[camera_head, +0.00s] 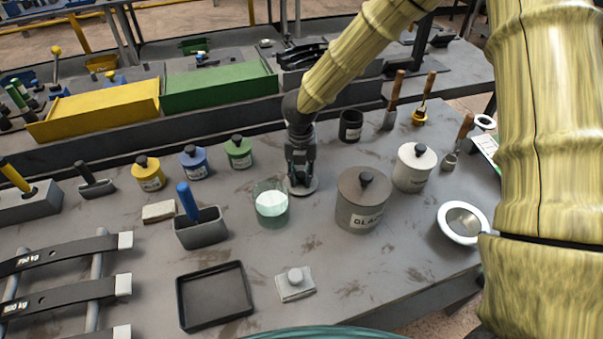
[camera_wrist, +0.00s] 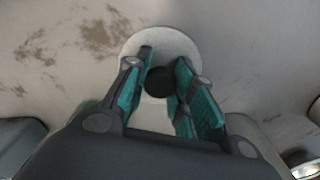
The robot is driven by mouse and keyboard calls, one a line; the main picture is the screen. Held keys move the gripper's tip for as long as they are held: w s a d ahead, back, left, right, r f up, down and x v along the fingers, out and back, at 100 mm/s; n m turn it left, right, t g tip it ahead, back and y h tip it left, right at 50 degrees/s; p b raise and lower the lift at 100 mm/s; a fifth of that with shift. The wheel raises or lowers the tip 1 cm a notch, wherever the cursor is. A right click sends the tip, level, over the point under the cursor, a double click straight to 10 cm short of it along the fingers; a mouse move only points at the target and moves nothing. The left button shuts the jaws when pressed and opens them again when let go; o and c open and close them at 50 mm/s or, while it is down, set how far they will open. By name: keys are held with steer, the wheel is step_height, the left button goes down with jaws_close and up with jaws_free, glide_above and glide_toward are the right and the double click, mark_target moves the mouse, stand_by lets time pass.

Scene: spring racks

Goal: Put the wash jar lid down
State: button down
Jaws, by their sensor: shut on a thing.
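The wash jar lid (camera_head: 311,187) is a pale grey disc with a dark knob. In the wrist view the lid (camera_wrist: 160,40) lies below my gripper (camera_wrist: 163,77), whose fingers are closed around its knob. In the head view my gripper (camera_head: 299,178) points straight down, with the lid flat at or just above the bench; I cannot tell if it touches. An open glass jar (camera_head: 271,216) with pale liquid, likely the wash jar, stands just left and in front of the lid.
A lidded grey jar labelled "GLAZE" (camera_head: 360,212) stands close right, with a white lidded jar (camera_head: 412,170) beyond. A dark cup (camera_head: 350,126) is behind. Small yellow, blue and green (camera_head: 238,155) jars stand left.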

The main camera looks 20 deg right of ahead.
mark_target(301, 174)
steer(key=shift+s, duration=0.15)
steer(key=c, duration=1.2)
jaws_free()
steer(key=shift+f, duration=0.15)
step_height(301, 174, up, 11)
steer(key=shift+f+b, duration=0.1)
steer(key=shift+b, duration=0.6)
steer(key=shift+r, duration=0.75)
steer(key=shift+d, duration=0.1)
